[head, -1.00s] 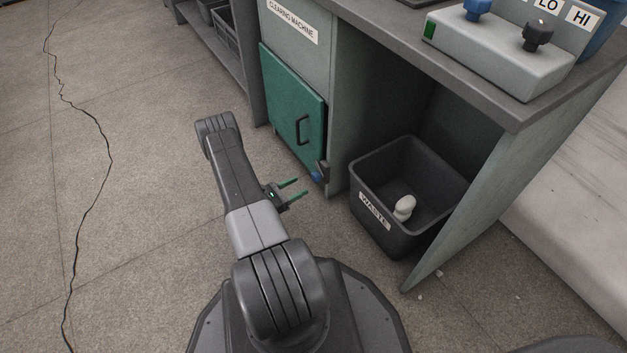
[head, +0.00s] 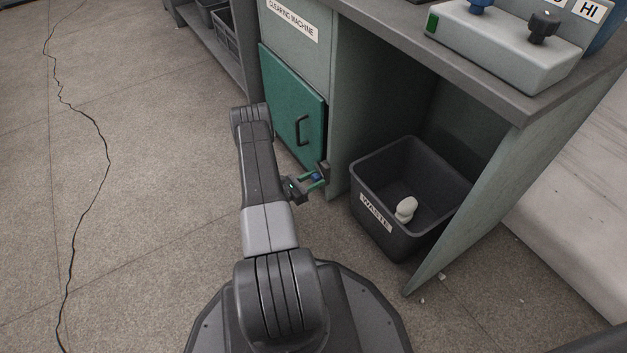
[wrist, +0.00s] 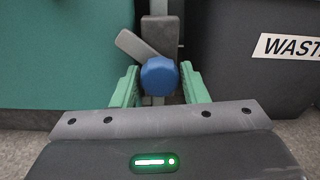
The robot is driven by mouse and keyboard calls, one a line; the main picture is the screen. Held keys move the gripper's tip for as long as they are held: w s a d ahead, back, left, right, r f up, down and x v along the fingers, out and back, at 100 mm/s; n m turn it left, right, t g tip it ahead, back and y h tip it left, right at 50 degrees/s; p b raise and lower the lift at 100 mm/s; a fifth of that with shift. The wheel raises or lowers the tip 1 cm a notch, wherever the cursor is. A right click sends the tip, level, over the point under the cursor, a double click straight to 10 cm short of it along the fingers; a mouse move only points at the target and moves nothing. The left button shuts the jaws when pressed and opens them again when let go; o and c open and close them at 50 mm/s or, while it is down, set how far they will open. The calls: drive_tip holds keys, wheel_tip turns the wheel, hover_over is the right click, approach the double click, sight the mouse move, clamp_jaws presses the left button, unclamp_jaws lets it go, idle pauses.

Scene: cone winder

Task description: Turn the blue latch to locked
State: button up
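The blue latch knob (wrist: 160,76) sits low at the door's right edge, between my fingertips in the wrist view. A grey latch bar (wrist: 134,45) slants up and left from behind it. The knob also shows small in the head view (head: 316,177). My gripper (wrist: 160,85) is open, with a green finger on each side of the knob. A narrow gap shows at the left finger; whether the right finger touches is hard to tell. The green door (head: 292,105) of the cleaning machine appears closed.
A dark waste bin (head: 372,222) with a pale object (head: 405,209) in it stands right of the latch, under the counter (head: 480,90). A control box (head: 490,48) with knobs is on the counter.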

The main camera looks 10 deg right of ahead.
drive_tip(key=c, duration=0.5)
drive_tip(key=shift+n, duration=0.3)
drive_tip(key=n, duration=0.3)
drive_tip(key=shift+n, duration=2)
drive_tip(key=o, duration=0.9)
drive_tip(key=shift+o, duration=0.2)
drive_tip(key=shift+s+a, duration=0.1)
drive_tip(key=shift+a, duration=0.05)
